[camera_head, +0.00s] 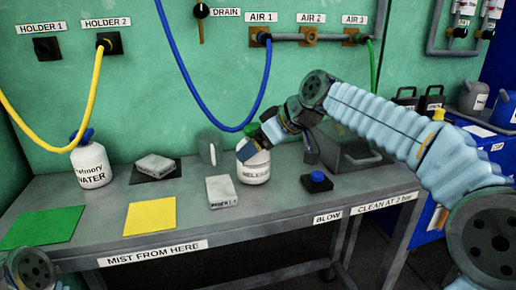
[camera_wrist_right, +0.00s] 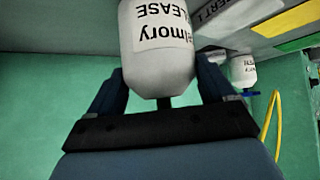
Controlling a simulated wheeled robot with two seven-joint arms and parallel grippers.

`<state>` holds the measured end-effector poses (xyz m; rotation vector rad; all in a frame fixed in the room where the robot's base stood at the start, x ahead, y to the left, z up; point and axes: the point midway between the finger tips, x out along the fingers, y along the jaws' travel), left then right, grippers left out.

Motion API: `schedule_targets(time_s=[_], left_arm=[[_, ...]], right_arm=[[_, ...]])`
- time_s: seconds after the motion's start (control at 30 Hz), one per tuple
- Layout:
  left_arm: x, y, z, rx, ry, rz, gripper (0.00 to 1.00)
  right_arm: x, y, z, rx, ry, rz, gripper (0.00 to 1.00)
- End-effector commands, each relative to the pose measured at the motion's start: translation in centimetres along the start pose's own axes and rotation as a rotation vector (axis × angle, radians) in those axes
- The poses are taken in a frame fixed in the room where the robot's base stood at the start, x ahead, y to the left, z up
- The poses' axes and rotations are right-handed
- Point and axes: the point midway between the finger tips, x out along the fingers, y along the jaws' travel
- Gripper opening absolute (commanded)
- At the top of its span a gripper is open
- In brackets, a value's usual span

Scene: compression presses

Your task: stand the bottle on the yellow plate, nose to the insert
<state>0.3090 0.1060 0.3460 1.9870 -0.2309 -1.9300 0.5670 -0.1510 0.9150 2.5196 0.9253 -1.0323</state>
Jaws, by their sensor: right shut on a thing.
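A white bottle (camera_head: 254,170) with a RELEASE label stands upright at the middle of the bench. My right gripper (camera_head: 252,148) is shut on its upper part; the wrist view shows the bottle (camera_wrist_right: 158,55) between both fingers. I cannot tell whether its base touches the bench. The gripper hides most of its top, so its nose direction is unclear. The yellow plate (camera_head: 150,216) lies bare at the front left; its edge shows in the wrist view (camera_wrist_right: 285,24). A grey block labelled as an insert (camera_head: 221,190) lies between plate and bottle. My left gripper is out of view.
A white WATER bottle (camera_head: 91,166) stands at the back left, behind a green plate (camera_head: 42,227). Another grey block (camera_head: 155,165) lies on a black pad. A blue button (camera_head: 317,181) is right of the held bottle. A blue hose (camera_head: 190,85) hangs behind.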

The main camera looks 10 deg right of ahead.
Motion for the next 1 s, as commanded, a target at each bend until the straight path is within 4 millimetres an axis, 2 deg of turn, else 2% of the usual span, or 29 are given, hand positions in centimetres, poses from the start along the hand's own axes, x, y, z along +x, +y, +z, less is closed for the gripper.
schedule_targets(time_s=[0.37, 0.4, 0.5, 0.8, 0.87, 1.0], left_arm=[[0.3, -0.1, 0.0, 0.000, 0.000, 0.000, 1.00], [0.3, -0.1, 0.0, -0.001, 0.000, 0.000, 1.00], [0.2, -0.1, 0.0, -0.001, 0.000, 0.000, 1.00], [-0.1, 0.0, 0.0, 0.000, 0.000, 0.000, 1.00], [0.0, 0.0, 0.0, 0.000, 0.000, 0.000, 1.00], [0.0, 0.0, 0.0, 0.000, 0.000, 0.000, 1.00]], right_arm=[[0.3, 0.0, 0.4, 0.000, 0.003, 0.001, 0.38], [0.3, 0.0, 0.4, 0.000, 0.001, 0.000, 0.86], [0.3, 0.0, 0.4, 0.000, 0.001, 0.000, 1.00], [-0.1, 0.0, 0.1, 0.000, 0.002, 0.001, 1.00], [-0.9, 0.0, 0.1, 0.000, 0.005, 0.002, 1.00], [-3.8, 0.0, 0.1, 0.000, 0.005, 0.003, 1.00]])
